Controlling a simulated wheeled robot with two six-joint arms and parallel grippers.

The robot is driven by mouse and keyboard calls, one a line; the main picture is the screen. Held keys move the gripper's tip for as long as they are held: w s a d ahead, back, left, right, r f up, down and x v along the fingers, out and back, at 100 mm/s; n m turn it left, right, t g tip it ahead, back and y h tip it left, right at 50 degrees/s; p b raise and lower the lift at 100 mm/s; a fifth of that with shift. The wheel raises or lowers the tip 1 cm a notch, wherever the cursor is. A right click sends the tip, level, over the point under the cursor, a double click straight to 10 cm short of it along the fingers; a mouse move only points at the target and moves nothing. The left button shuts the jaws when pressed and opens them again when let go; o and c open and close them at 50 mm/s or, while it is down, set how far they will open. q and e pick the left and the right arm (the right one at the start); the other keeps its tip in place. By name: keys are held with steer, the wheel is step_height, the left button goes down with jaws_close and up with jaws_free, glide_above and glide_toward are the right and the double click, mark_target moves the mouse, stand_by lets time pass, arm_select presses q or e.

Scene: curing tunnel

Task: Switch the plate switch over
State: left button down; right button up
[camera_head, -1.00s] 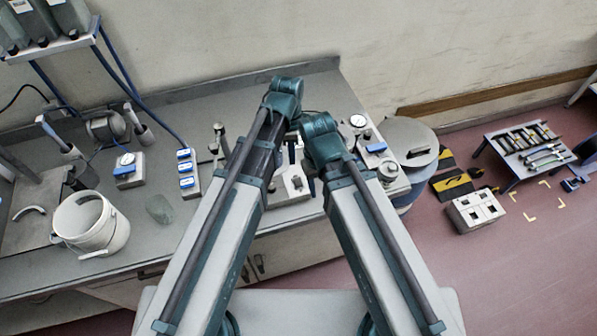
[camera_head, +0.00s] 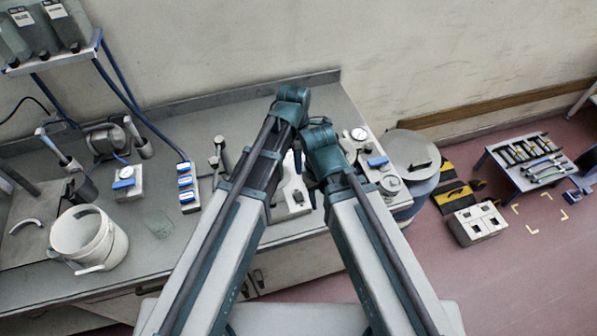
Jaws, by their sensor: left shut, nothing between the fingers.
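Several blue switches show, and I cannot tell which is the plate switch. One blue switch (camera_head: 377,161) sits on the pale panel (camera_head: 358,147) with round dials, right of my arms. A strip (camera_head: 190,204) with several blue switches lies nearer the middle. My left gripper (camera_head: 297,164) is small and dark, pointing down between my two arms over a pale device (camera_head: 291,196), mostly hidden by the arm links. It is shut and empty. My right gripper is hidden behind its own arm.
A round lidded drum (camera_head: 409,148) stands beyond the bench's right end. A white socket box (camera_head: 476,224) and a low tool table (camera_head: 530,160) are on the floor.

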mark_target(300, 199)
arm_select(q)
steer(key=f+b, duration=0.4)
steer(key=s+f+b, duration=0.1)
steer(key=f+b, duration=0.7)
steer(key=f, duration=0.1)
steer(key=shift+s+d, duration=0.25)
steer(key=shift+s+f+b, duration=0.2)
steer(key=shift+f+b, duration=0.05)
steer(key=shift+b, duration=0.15)
steer(key=shift+r, duration=0.1)
steer(key=shift+w, duration=0.25)
steer(key=shift+w+a+r, duration=0.15)
steer(key=shift+w+a, duration=0.05)
steer(key=shift+w, duration=0.45)
